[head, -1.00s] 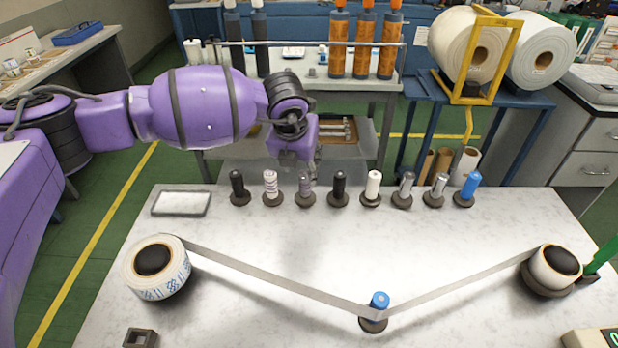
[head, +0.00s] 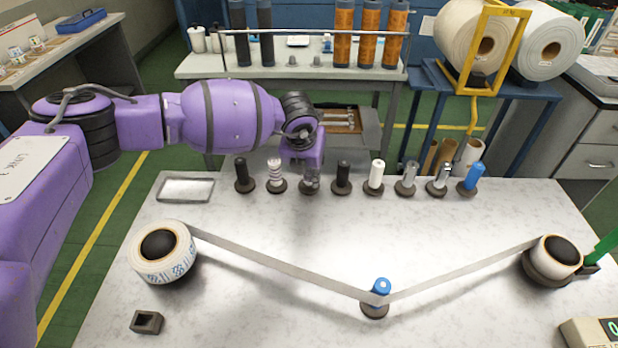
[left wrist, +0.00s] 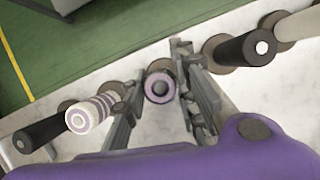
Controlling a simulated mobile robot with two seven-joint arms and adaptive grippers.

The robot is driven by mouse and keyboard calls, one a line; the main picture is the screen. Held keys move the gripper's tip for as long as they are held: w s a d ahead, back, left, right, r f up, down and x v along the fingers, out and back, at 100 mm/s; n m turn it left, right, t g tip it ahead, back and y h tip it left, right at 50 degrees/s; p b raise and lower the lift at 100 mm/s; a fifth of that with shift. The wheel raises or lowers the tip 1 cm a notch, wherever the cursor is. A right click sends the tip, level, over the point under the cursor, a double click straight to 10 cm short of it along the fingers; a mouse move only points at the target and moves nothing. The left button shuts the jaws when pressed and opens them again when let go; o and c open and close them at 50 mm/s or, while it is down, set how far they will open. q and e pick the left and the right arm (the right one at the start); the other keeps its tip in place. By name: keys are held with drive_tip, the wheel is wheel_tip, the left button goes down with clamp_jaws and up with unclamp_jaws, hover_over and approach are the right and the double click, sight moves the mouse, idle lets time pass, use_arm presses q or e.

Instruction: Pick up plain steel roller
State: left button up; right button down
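A row of rollers stands upright on dark bases along the back of the marble-topped table. Two grey metallic rollers stand right of the white one: one (head: 407,176) and another (head: 440,177) beside it. I cannot tell which is the plain one. My left gripper (head: 311,187) points down over the third roller from the left, mostly hiding it. My right gripper is not in view.
Close neighbours are a white-and-purple banded roller (head: 275,175) and a black roller (head: 342,176). A web runs from the left roll (head: 163,255) under a blue-topped roller (head: 380,289) to the right roll (head: 556,256). A flat tray (head: 186,190) lies back left.

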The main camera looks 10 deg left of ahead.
use_arm(q)
clamp_jaws()
drive_tip(key=shift+w+r, duration=0.2)
drive_tip(key=shift+r, duration=0.05)
drive_tip(key=shift+r, duration=0.1)
drive_tip(key=shift+r, duration=0.25)
wheel_tip(320, 180, up, 2)
drive_tip(key=shift+r, duration=0.1)
drive_tip(key=s+d+r, duration=0.8)
drive_tip(key=d+r, duration=0.2)
drive_tip(key=d, duration=0.1)
drive_tip(key=shift+s+d+b, duration=0.15)
drive_tip(key=shift+d+b, duration=0.1)
drive_tip(key=shift+b, duration=0.2)
